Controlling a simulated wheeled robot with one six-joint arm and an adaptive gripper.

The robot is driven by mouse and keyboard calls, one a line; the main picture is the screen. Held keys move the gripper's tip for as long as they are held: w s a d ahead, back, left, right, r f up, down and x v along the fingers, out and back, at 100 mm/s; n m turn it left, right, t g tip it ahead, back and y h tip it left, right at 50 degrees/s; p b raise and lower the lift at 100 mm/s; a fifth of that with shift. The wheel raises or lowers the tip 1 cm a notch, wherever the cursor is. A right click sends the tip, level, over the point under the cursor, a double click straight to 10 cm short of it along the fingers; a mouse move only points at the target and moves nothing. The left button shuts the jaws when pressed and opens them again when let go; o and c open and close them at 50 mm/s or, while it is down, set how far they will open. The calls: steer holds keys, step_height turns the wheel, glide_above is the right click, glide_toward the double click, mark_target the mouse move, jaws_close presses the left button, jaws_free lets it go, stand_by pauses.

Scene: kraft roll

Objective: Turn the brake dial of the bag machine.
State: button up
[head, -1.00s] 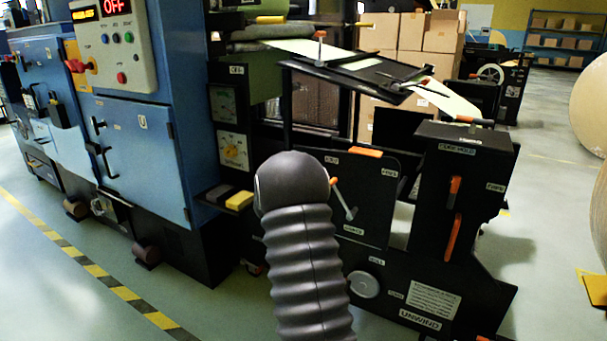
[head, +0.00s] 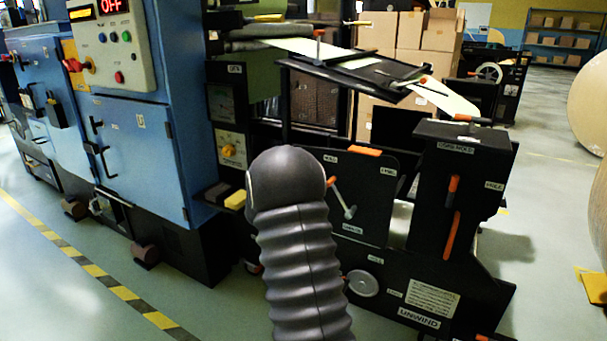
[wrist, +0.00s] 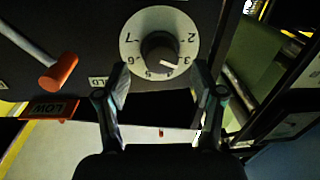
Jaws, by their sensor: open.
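The dial (wrist: 130,70) is a white numbered disc with a dark round knob (wrist: 158,48) at its centre, in the upper middle of the wrist view. A pale mark on the knob sits at its lower right, towards the 3 and 4. My gripper (wrist: 160,75) is open, its two fingers apart at the lower left and lower right of the dial. Nothing is between the fingers but part of the dial face; I cannot tell the depth gap. In the head view my arm covers the gripper, and I cannot make out this dial there.
In the head view, the black unwind stand (head: 410,255) is right of my arm and the blue machine cabinet (head: 140,150) left. Open floor lies in front.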

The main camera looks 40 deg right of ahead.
steer(key=v, duration=0.8)
steer(key=shift+s+a, duration=0.2)
